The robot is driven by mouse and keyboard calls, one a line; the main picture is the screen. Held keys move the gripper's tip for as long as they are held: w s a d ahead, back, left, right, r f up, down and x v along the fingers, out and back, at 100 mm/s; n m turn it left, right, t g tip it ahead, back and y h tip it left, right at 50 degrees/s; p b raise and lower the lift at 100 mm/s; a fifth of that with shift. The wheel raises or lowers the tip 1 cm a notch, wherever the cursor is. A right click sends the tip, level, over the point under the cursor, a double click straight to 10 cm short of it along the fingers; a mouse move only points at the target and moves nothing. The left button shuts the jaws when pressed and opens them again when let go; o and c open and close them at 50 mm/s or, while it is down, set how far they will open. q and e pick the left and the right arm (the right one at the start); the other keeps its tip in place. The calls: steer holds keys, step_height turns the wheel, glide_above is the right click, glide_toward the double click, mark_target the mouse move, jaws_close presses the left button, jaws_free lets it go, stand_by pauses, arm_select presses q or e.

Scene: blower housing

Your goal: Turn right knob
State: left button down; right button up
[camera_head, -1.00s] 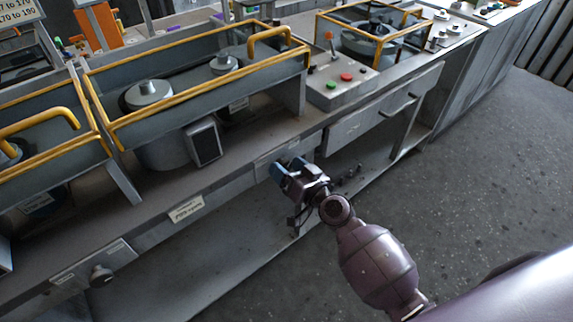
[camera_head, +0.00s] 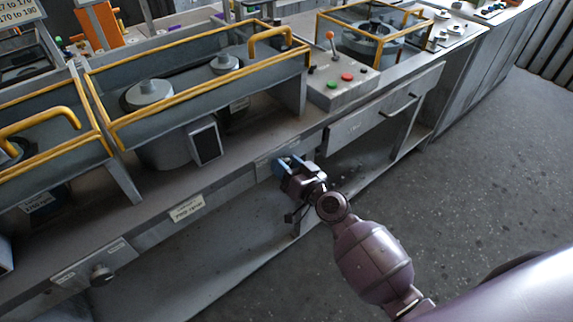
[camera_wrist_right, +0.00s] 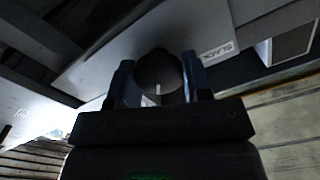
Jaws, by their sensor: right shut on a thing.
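The right knob (camera_wrist_right: 161,72) is a dark round knob with a pale pointer line, on a grey plate on the front of the bench. In the wrist view it sits between the two blue-grey fingers of my right gripper (camera_wrist_right: 160,84), which is shut on it. In the head view my right gripper (camera_head: 286,166) is at the bench's front panel (camera_head: 264,164), and it hides the knob there. My left gripper is not in view.
Another dark knob (camera_head: 101,275) is on the bench front at lower left. Yellow guard rails (camera_head: 210,86) frame the machines above. Grey floor (camera_head: 470,200) is open at right.

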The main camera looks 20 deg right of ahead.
steer(key=shift+m, duration=0.4)
steer(key=m, duration=0.5)
steer(key=shift+d+f+m, duration=0.1)
steer(key=shift+m, duration=0.2)
steer(key=m, duration=0.3)
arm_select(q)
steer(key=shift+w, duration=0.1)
arm_select(e)
steer(key=shift+f+m, duration=0.1)
steer(key=shift+m, duration=0.9)
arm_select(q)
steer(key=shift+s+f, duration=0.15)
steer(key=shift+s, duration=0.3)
arm_select(e)
steer(key=shift+m, duration=0.3)
steer(key=o, duration=0.9)
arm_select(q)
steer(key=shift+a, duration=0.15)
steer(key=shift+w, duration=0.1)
